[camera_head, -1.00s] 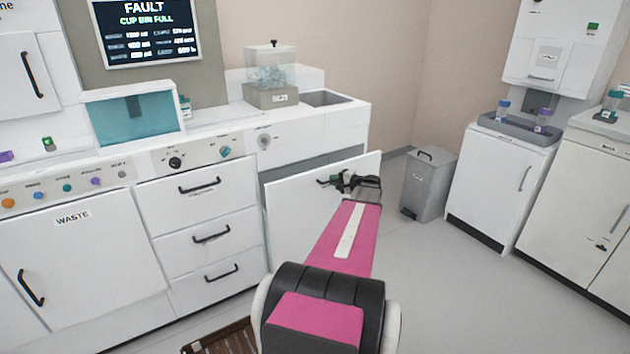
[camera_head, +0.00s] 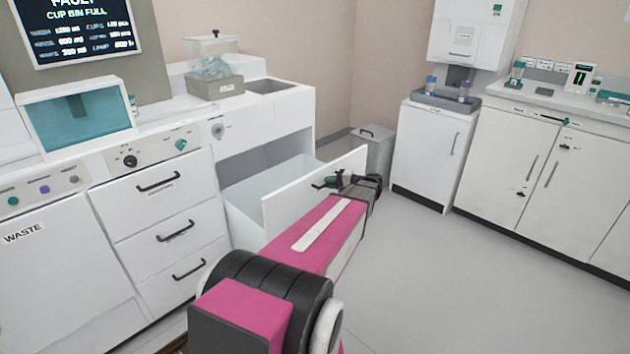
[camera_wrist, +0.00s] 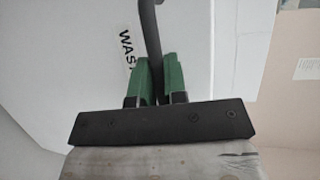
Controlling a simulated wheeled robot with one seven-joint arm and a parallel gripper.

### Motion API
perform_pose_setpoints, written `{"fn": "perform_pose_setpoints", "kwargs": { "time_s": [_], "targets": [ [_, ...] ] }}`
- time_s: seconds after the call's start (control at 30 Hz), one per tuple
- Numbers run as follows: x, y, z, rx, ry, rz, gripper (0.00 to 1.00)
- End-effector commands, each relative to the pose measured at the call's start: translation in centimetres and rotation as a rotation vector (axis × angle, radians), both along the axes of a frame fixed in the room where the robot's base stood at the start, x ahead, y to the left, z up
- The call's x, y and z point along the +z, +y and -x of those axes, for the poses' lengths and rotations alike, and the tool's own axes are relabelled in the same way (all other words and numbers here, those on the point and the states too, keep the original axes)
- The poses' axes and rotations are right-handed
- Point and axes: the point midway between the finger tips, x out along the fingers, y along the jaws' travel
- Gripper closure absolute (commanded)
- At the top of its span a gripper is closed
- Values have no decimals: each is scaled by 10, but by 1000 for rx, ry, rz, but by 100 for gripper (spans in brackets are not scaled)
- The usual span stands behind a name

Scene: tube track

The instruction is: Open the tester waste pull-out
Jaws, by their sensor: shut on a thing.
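The tester waste pull-out (camera_head: 318,183) is a white drawer front standing out from the cabinet on the right of the white counter. Its open inside (camera_head: 270,178) shows behind the front. My gripper (camera_head: 335,181) is at the outer face of the front. In the wrist view my gripper's green fingers (camera_wrist: 151,80) are shut on a dark bar handle (camera_wrist: 150,35) on a white panel with partly hidden "WAS..." lettering. In the head view my gripper hides most of this handle.
A grey pedal bin (camera_head: 374,150) stands behind the pull-out by the wall. A white cabinet (camera_head: 430,150) and a long counter (camera_head: 545,175) stand at the right. The grey floor (camera_head: 430,270) right of my arm is clear. Three closed drawers (camera_head: 165,225) lie left of the pull-out.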

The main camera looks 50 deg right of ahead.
Motion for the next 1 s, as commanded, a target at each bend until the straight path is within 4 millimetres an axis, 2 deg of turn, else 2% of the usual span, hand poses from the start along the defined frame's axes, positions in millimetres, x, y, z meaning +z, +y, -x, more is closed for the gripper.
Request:
{"fn": "perform_pose_setpoints", "kwargs": {
  "time_s": [0.1,0.23,0.63,0.7,0.73,1.0],
  "targets": [
    [-1,-7,13,-2,2,0,100],
    [-1,-10,21,-1,2,1,100],
    [-1,-11,22,0,2,1,100],
    [-1,-11,22,-1,2,1,71],
    [-1,-11,22,-1,2,1,63],
    [0,-10,23,0,1,0,63]
  ]
}}
